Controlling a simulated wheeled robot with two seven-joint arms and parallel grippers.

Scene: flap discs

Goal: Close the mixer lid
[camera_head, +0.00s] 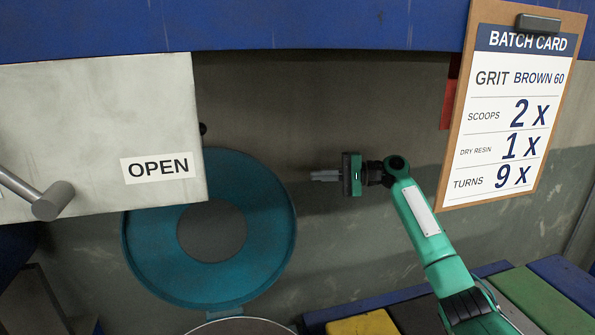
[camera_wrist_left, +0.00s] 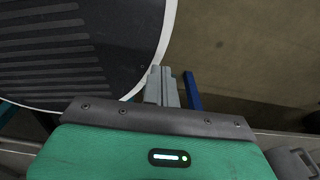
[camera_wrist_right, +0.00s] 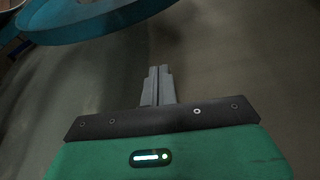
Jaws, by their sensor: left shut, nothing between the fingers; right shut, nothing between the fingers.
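The mixer lid (camera_head: 150,245), a teal ring with a grey middle, stands raised behind a pale round rim (camera_head: 240,326), likely the mixer bowl, at the bottom of the head view. A pale panel covers its upper left. The lid's teal edge also shows at the upper left of the right wrist view (camera_wrist_right: 80,25). My right gripper (camera_head: 313,175) is shut and empty, right of the lid and apart from it in the picture, fingers pointing left. My left gripper (camera_wrist_left: 160,72) is outside the head view; its wrist view shows it shut and empty beside a dark ribbed disc with a pale rim (camera_wrist_left: 75,50).
The pale panel (camera_head: 90,110) bears an "OPEN" label and a grey handle (camera_head: 48,203). A batch card (camera_head: 510,105) hangs at the upper right. Yellow (camera_head: 362,325), green and blue lids or blocks line the lower right. A blue bar (camera_wrist_left: 192,92) is near my left fingers.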

